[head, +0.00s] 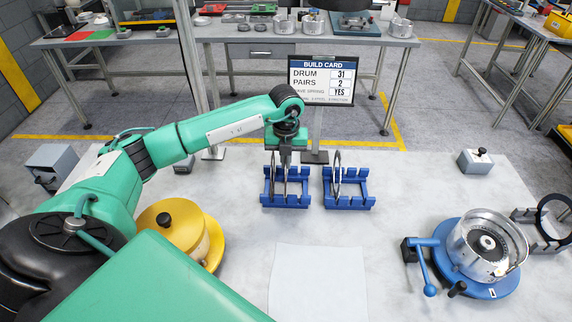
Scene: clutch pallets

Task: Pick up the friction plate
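My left gripper (287,168) points down over the left blue rack (285,201), its fingers around or beside the thin plates standing there. Whether the fingers touch a plate or close on one cannot be made out. A thin upright plate (285,182) shows nearly edge-on in that rack, partly hidden by the gripper. The right blue rack (350,200) holds at least one thin upright ring plate (337,172). Which of these is the friction plate is too small to tell. My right gripper is not in view.
A build card (321,80) stands behind the racks. A silver drum (486,246) sits on a blue turntable with a lever at right. A yellow round fixture (180,232) is at left. A white sheet (318,284) lies front centre. A dark ring (553,218) stands far right.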

